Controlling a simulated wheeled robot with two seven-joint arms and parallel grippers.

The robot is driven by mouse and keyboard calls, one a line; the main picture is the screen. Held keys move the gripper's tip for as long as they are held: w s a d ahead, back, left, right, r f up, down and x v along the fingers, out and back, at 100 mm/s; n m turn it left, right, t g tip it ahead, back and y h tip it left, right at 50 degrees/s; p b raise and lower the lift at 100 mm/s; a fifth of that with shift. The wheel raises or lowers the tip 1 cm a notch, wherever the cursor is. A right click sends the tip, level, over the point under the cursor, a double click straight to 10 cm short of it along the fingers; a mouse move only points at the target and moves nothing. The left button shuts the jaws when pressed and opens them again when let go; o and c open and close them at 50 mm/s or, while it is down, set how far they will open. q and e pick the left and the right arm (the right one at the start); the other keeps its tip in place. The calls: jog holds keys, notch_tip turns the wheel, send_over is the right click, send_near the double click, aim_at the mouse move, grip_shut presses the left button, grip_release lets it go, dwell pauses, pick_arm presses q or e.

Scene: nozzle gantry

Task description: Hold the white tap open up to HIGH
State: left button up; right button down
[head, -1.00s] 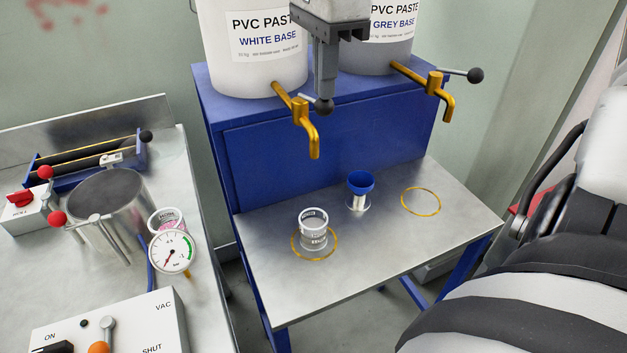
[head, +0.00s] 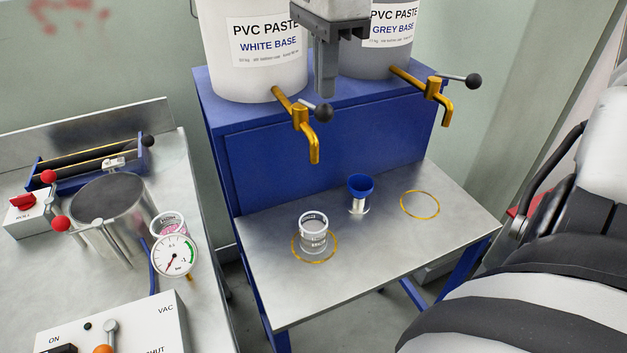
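The white tap (head: 301,118) is a brass spout on the WHITE BASE bucket (head: 248,80). Its lever ends in a black knob (head: 323,112) and points right, toward the viewer. No paste shows at the spout mouth. My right gripper (head: 326,94) comes down from the top with its fingers together, just above and behind the knob, with nothing visible between them; I cannot tell if it touches the lever. A white cup with print on its side (head: 314,240) stands on the steel table within a yellow ring (head: 301,257), below the spout. My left gripper is not in view.
A second brass tap (head: 436,88) is on the GREY BASE bucket (head: 380,60). A blue funnel cup (head: 361,187) and an empty yellow ring (head: 437,213) are on the table. A gauge (head: 174,256) and a steel pot (head: 105,215) are on the left bench.

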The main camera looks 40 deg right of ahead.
jog(key=shift+r, duration=0.25)
dwell(0.3)
notch_tip(320, 180, up, 5)
jog(key=p, duration=0.4)
jog(key=shift+f, duration=0.1)
dwell(0.4)
